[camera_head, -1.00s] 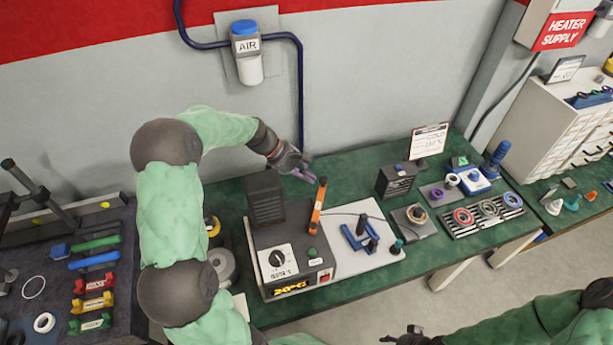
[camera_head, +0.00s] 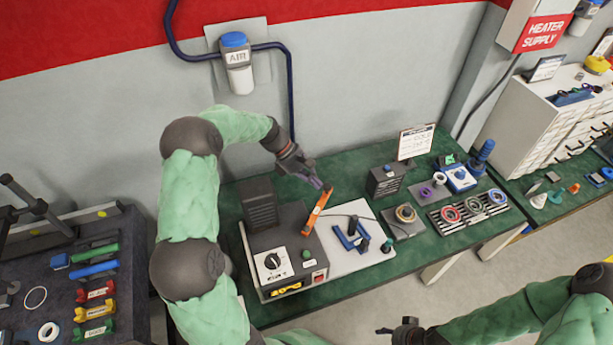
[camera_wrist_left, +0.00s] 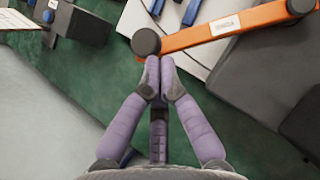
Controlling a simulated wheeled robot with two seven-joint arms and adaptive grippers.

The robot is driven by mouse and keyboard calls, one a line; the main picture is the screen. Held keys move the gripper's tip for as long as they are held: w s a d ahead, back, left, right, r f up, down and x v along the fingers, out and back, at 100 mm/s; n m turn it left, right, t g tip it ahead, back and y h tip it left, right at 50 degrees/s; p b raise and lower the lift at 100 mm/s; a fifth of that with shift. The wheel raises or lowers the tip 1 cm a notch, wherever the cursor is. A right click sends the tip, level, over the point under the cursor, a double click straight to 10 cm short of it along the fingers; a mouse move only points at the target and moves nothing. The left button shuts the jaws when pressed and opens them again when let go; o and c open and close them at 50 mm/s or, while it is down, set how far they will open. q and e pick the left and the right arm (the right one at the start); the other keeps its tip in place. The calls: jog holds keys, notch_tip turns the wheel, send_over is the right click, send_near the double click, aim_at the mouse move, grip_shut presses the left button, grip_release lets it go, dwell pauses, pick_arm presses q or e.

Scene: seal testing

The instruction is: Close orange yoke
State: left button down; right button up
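The orange yoke (camera_head: 318,209) is a labelled bar on the heater box (camera_head: 286,257), raised and leaning to the right. In the left wrist view the yoke (camera_wrist_left: 235,27) ends in a dark round knob (camera_wrist_left: 146,42). My left gripper (camera_head: 319,184) is by the raised end of the yoke. In the left wrist view its purple fingertips (camera_wrist_left: 160,72) are pressed together with nothing between them, right against or just beside the knob; contact cannot be told. My right gripper (camera_head: 394,330) is low in the head view, away from the bench, too small to read.
A blue fixture (camera_head: 350,240) sits on the white plate (camera_head: 366,262) right of the heater box. A dark finned block (camera_head: 260,206) is behind the heater box.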

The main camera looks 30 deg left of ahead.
pick_arm(q)
jog(key=d+m+g+y+p, duration=0.1)
jog(key=d+m+g+p, duration=0.3)
jog(key=d+m+g, duration=0.2)
jog(key=shift+s+d+m, duration=0.15)
jog(key=shift+d+m, duration=1.25)
jog(key=shift+d, duration=0.95)
